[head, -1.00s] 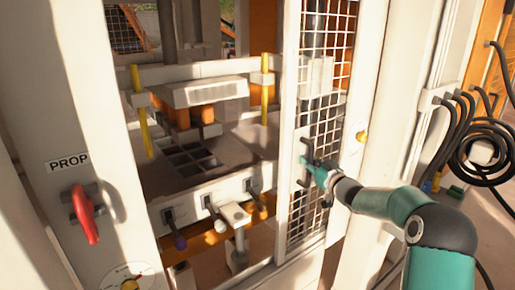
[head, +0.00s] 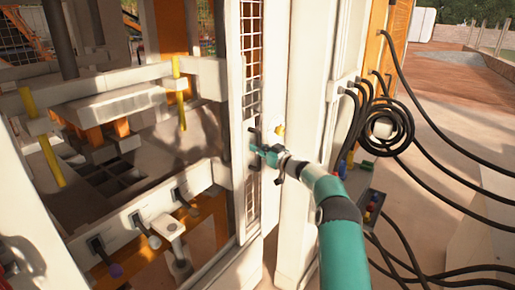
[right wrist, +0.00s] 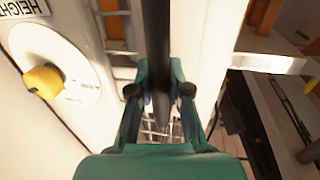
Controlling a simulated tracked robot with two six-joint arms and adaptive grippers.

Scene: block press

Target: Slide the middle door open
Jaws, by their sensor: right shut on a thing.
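The middle door is a white-framed wire-mesh panel (head: 250,40) at the right side of the press opening in the head view. Only a narrow strip of its mesh shows beside the white post on its right. A dark upright bar handle (right wrist: 157,45) is on the door and runs between my fingers in the right wrist view. My right gripper (head: 258,152) is shut on this handle, and its teal fingers (right wrist: 158,100) are on both sides of the bar. My left gripper is out of view.
Inside the press are a pale block-shaped head (head: 108,105), yellow rods (head: 178,92) and several small levers. A dial with a yellow knob (right wrist: 43,81) is on the post.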

